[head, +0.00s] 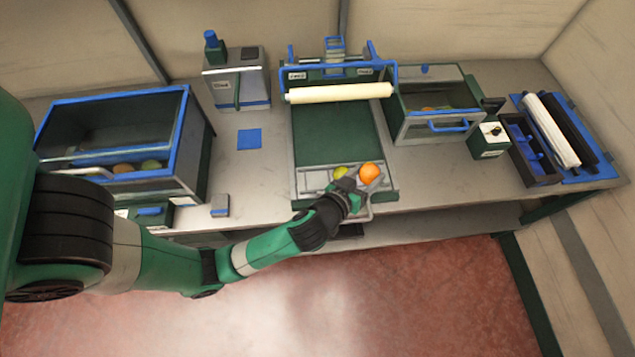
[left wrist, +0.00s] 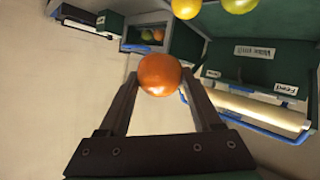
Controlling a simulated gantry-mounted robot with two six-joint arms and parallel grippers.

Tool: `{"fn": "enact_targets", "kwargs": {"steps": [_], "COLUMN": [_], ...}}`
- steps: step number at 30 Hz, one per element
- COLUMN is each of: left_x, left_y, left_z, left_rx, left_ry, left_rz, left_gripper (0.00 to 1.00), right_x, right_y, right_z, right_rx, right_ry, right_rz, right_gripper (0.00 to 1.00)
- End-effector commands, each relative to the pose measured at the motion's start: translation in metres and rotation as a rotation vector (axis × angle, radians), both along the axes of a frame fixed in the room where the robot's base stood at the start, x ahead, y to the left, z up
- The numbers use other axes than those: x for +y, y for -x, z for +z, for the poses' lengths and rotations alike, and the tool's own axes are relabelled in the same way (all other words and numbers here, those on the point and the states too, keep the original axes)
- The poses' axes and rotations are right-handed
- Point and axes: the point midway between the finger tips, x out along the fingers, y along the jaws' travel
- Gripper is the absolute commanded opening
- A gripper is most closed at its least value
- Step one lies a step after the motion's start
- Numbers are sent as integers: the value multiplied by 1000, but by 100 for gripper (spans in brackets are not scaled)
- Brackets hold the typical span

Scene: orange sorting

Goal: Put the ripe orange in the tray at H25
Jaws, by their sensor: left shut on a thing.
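My left gripper (head: 362,181) is shut on a ripe orange (head: 369,172) at the front of the conveyor-like stand. In the left wrist view the orange (left wrist: 159,74) sits between the tips of the two dark fingers (left wrist: 160,92). In the head view it overlaps the right part of the grey front rack (head: 312,180); I cannot tell whether it is clear of the rack. A yellow-green fruit (head: 341,172) lies in that rack just left of the orange. The left wrist view shows two yellow-green fruits (left wrist: 186,8) at the top. I cannot read any H25 label.
A blue-rimmed bin (head: 120,190) with fruit stands at the left. A grey-and-green box (head: 405,128) with a blue handle and fruit inside is at the right. A pale roller (head: 340,93) crosses the green stand bed (head: 335,135). A small control box (head: 489,141) stands further right.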

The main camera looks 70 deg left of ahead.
Motion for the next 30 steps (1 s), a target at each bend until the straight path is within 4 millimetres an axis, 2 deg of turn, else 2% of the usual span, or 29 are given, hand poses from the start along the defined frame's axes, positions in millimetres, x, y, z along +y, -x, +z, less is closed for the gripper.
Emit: {"fn": "enact_targets", "kwargs": {"steps": [6,11,12,15,18,24,27,30], "left_x": [33,64,68,79,85,88,95,93], "left_y": [35,70,75,86,93,96,104,102], "left_z": [-34,-44,-57,-76,-86,-90,-106,-122], "left_rx": [-1,4,6,3,1,1,1,2], "left_ry": [1,1,2,2,2,-1,1,1], "left_rz": [10,13,9,8,6,1,8,1], "left_gripper": [7,7,7,7,7,7,7,7], "right_x": [0,0,0,0,0,0,0,0], "right_y": [0,0,0,0,0,0,0,0], "right_z": [-49,-48,-54,-61,-63,-65,-73,-78], "right_rx": [1,1,0,0,1,1,1,1], "right_ry": [0,0,0,0,0,0,0,0], "right_rz": [0,0,0,0,0,0,0,0], "right_gripper": [50,50,50,50,50,50,50,50]}}
